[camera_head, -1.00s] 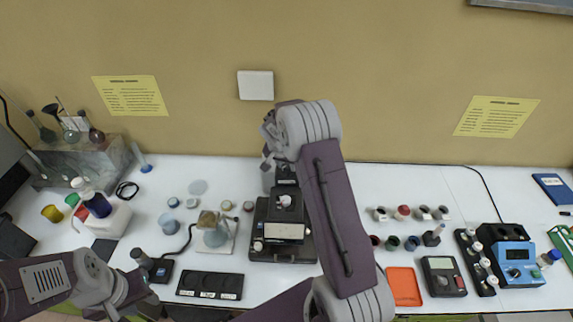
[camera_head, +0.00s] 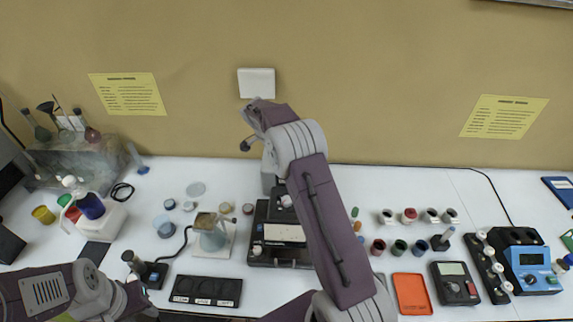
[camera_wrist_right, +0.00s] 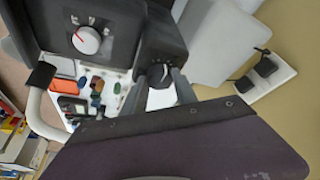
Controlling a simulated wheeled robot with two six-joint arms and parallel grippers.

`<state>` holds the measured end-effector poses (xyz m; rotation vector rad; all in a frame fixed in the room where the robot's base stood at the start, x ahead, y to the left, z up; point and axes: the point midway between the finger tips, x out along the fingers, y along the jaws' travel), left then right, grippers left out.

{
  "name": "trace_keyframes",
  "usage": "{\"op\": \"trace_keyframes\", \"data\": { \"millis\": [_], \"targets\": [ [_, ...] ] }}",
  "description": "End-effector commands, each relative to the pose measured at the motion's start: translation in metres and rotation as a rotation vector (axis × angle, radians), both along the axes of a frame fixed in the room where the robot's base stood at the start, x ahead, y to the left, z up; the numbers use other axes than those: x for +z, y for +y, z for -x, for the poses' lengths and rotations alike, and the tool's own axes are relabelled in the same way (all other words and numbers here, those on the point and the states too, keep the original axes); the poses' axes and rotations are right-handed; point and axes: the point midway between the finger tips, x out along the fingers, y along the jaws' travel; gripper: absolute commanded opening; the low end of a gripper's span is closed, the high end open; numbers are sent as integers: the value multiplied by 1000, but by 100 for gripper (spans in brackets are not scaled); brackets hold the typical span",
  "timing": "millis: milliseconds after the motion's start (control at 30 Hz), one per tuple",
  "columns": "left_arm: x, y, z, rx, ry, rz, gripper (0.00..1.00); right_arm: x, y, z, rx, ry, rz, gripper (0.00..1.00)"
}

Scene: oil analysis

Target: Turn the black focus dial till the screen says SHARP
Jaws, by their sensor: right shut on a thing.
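The dark instrument (camera_head: 263,235) stands mid-bench with a pale panel (camera_head: 284,233); I cannot read any SHARP text. In the wrist view my right gripper (camera_wrist_right: 160,80) is shut on a small dark part, apparently the black focus dial (camera_wrist_right: 160,68), at a black block (camera_wrist_right: 160,42). The dial is mostly hidden between the fingers, and its mark cannot be made out. In the head view my right arm hides the gripper's tips. My left gripper (camera_head: 140,298) is low at the left, away from the instrument; its jaws are unclear.
A black panel with a red-and-white knob (camera_wrist_right: 87,40) lies beside the grip.

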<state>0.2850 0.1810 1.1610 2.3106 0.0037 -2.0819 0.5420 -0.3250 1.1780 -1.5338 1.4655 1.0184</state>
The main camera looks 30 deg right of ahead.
Motion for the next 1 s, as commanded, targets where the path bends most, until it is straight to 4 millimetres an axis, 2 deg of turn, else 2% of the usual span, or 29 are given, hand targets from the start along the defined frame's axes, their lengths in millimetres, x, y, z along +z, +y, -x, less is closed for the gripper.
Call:
{"op": "trace_keyframes", "data": {
  "millis": [200, 500, 1000],
  "targets": [
    [14, 0, 0, 0, 0, 0, 36, 0, 0, 0, -175, 7, -1, 0],
    [30, 0, 0, 0, 0, 0, 36, 0, -1, 0, -341, 8, -2, 0],
    [36, 0, 0, 0, 0, 0, 36, -3, -1, 0, -417, 9, -2, 0]
  ]
}}
